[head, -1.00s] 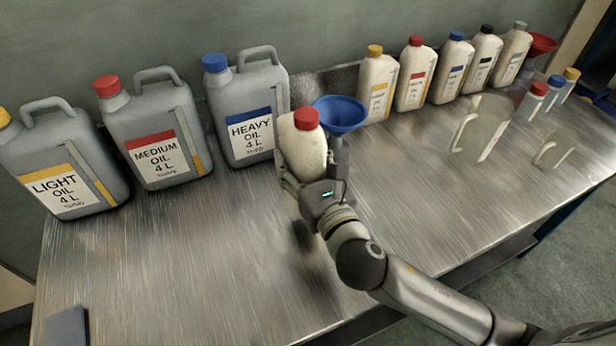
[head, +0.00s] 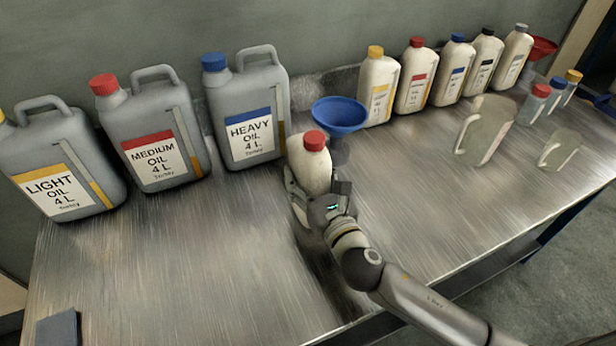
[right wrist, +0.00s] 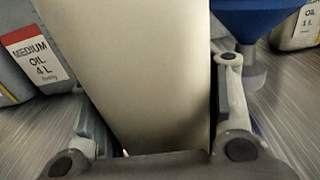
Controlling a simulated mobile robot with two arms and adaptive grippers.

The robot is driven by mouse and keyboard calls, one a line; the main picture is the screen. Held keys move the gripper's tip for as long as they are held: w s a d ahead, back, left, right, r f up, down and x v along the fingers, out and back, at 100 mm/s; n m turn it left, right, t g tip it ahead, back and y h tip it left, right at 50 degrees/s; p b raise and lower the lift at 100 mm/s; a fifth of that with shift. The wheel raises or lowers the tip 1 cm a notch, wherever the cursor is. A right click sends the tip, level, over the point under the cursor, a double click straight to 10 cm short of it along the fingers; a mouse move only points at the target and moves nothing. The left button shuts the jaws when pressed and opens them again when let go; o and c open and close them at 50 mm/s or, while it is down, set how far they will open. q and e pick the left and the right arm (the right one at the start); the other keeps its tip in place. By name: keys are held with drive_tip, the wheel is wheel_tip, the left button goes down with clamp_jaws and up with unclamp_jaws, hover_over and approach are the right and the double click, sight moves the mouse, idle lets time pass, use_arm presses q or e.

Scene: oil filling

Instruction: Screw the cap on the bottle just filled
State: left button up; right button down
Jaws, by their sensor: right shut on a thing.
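A cream bottle (head: 309,170) with a red cap (head: 314,140) on its top is in the middle of the head view. My right gripper (head: 314,190) is shut on the bottle's lower body. In the right wrist view the bottle (right wrist: 135,65) stands between the two fingers (right wrist: 150,125), slightly tilted in the picture. The cap looks seated on the neck, but I cannot tell how tightly. The wrist view does not show the cap. My left gripper is not in view.
A blue funnel (head: 340,115) stands just behind the bottle. Grey canisters of light (head: 70,150), medium (head: 150,120) and heavy oil (head: 245,95) stand at the left. Several capped bottles (head: 415,80) and clear jugs (head: 485,130) are at the right.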

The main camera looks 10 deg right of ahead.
drive_tip(key=shift+r, duration=0.1)
drive_tip(key=c, duration=0.5)
unclamp_jaws()
drive_tip(key=shift+c, duration=0.2)
drive_tip(key=b, duration=0.2)
approach(319, 196)
drive_tip(key=w, duration=0.3)
drive_tip(key=w+a, duration=0.1)
drive_tip(key=w, duration=0.1)
drive_tip(key=shift+s+d, duration=0.2)
drive_tip(key=shift+s, duration=0.6)
